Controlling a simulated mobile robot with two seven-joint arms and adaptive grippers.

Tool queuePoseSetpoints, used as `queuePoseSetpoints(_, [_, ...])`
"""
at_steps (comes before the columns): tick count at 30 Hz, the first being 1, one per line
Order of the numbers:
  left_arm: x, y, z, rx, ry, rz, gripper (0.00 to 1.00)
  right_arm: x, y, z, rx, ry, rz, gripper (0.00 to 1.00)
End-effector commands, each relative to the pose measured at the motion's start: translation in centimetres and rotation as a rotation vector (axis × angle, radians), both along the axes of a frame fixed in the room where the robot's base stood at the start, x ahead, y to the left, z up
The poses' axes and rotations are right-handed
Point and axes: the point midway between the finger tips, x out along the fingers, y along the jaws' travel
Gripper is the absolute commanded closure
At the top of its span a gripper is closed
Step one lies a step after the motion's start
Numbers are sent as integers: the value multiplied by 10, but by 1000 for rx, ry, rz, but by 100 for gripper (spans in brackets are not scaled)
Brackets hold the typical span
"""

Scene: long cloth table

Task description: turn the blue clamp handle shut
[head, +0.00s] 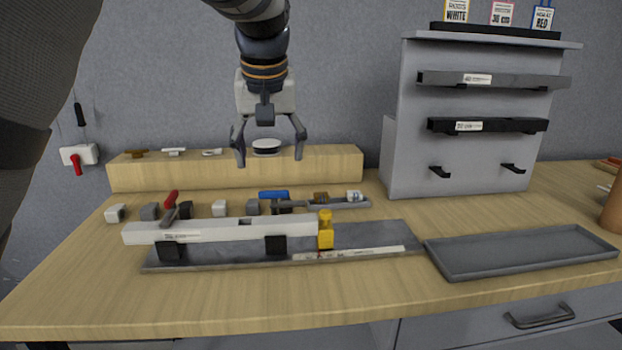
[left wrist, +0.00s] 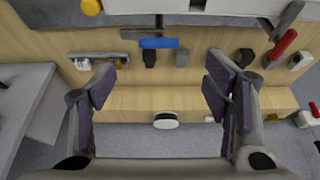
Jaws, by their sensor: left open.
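The blue clamp handle (head: 273,195) lies near the middle of the table, just behind the long white bar (head: 215,230). It lies roughly crosswise in the picture, above a dark clamp body. In the left wrist view the blue handle (left wrist: 159,43) shows at the top centre, beyond the fingertips. My left gripper (head: 269,158) is open and empty, pointing down, above and behind the handle. Its two fingers stand well apart in the left wrist view (left wrist: 160,78), with nothing between them touching. My right gripper is not in view.
A red handle (head: 170,199) stands tilted left of the blue one. A yellow piece (head: 325,231) sits at the bar's right end. Several small blocks line the bar's back side. A raised wooden ledge (head: 325,170) runs behind. A grey tray (head: 435,263) lies right.

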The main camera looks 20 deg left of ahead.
Motion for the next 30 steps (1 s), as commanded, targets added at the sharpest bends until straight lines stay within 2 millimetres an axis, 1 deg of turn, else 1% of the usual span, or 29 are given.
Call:
queuePoseSetpoints(1, [4,2,-15,-2,8,1,30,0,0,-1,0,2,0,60])
queuePoseSetpoints(3, [10,6,-33,-1,8,0,30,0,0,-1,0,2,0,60])
queuePoseSetpoints(6, [18,11,-55,-1,8,0,30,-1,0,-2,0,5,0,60])
queuePoseSetpoints(9, [24,15,-71,-2,6,1,30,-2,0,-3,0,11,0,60])
queuePoseSetpoints(13, [28,17,-81,-1,3,0,30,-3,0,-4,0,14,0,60])
queuePoseSetpoints(21, [29,18,-82,-1,1,0,30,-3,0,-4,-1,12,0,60])
queuePoseSetpoints(26, [29,17,-82,-1,1,0,66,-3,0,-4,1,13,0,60])
queuePoseSetpoints(27, [29,17,-82,-1,1,0,75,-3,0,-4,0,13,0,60])
queuePoseSetpoints(28, [29,17,-82,-1,1,0,78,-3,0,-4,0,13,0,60])
queuePoseSetpoints(30, [29,18,-82,-1,1,0,78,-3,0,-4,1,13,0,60])
